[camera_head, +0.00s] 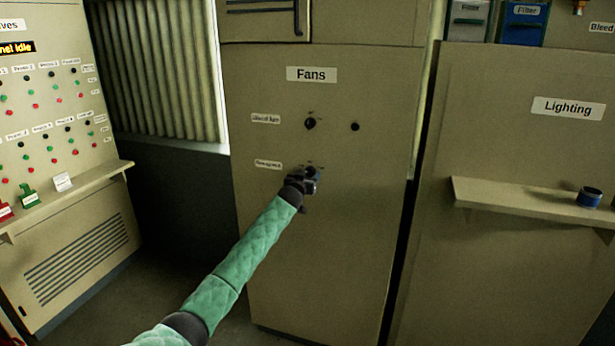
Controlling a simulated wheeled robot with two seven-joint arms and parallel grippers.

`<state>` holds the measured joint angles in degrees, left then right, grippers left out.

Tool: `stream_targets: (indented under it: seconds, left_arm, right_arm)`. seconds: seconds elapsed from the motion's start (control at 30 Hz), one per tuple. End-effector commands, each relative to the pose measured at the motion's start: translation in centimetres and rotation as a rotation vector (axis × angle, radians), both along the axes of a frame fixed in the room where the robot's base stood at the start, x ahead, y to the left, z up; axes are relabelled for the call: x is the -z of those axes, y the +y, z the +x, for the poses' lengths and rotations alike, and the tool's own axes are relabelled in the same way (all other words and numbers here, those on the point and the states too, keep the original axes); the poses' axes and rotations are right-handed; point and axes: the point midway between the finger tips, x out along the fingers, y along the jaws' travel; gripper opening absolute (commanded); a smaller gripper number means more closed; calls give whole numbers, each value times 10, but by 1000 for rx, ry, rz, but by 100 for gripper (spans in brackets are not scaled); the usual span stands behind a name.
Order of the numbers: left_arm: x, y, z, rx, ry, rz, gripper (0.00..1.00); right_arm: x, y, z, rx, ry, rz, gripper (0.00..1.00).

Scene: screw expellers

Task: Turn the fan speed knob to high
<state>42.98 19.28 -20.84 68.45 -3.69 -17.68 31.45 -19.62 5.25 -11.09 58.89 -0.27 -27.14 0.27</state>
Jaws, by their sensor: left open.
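A beige cabinet (330,240) with a "Fans" sign (311,74) stands in the middle of the view. On its front is an upper black knob (310,123) beside a small label (265,118), with a small dark round part (354,127) to its right. A lower label (268,164) sits below, too small to read surely. My left gripper (310,180) is open at the cabinet front, just right of the lower label. It covers whatever control is there, and I cannot tell whether it touches it. My right gripper is not in view.
A control panel (50,120) with several buttons and a ledge stands at the left. At the right, a "Lighting" cabinet (520,150) has a shelf (530,200) holding a blue round object (589,197). A narrow dark gap separates the cabinets.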

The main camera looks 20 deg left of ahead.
Motion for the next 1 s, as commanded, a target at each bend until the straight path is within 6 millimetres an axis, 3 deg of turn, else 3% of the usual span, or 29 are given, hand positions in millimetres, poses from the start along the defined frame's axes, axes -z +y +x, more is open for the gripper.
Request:
stream_targets:
  seconds: [0.03,0.23,0.7,1.0]
  left_arm:
    - [0,0,0,0,0,0,52]
    - [0,0,0,0,0,0,14]
    - [1,2,0,-1,-3,100,14]
    - [2,2,0,0,-13,348,14]
  right_arm:
    - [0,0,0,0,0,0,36]
    - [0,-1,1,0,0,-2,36]
    - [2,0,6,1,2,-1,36]
    - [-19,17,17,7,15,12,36]
